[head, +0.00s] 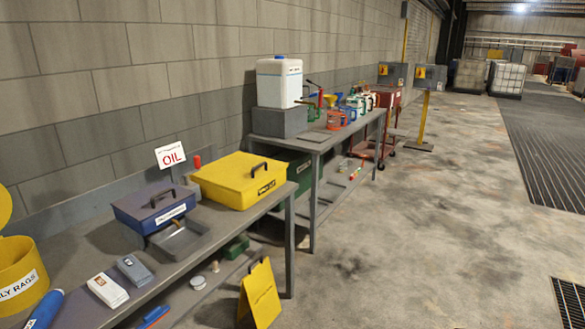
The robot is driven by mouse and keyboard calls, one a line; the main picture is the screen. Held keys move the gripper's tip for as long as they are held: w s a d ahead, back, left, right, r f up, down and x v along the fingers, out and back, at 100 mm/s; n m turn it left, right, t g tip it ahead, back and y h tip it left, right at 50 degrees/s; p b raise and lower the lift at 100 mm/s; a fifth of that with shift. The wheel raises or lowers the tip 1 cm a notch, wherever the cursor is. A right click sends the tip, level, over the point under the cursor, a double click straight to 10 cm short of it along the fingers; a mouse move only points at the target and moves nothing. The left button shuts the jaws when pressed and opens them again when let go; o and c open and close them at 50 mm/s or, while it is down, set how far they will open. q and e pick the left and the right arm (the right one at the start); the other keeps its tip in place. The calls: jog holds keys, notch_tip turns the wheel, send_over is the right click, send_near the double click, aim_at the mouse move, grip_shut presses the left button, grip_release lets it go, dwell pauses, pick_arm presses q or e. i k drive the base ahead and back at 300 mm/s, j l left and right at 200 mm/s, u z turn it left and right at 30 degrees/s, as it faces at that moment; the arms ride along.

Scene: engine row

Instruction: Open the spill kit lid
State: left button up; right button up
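A yellow box (232,185) sits on the near grey bench, towards its far end. Its lid is shut, with a dark handle (259,168) on top. A dark label on its front is too small to read for certain; it looks like the spill kit. Neither of my grippers is in view.
On the near bench (215,231) stand a blue box with a handle (153,205), a grey tray (178,241), an OIL sign (170,156) and a yellow rags bin (20,275). A yellow floor sign (260,295) stands beside the bench.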

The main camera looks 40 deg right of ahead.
aim_at(239, 173)
jog(key=z, duration=1.05)
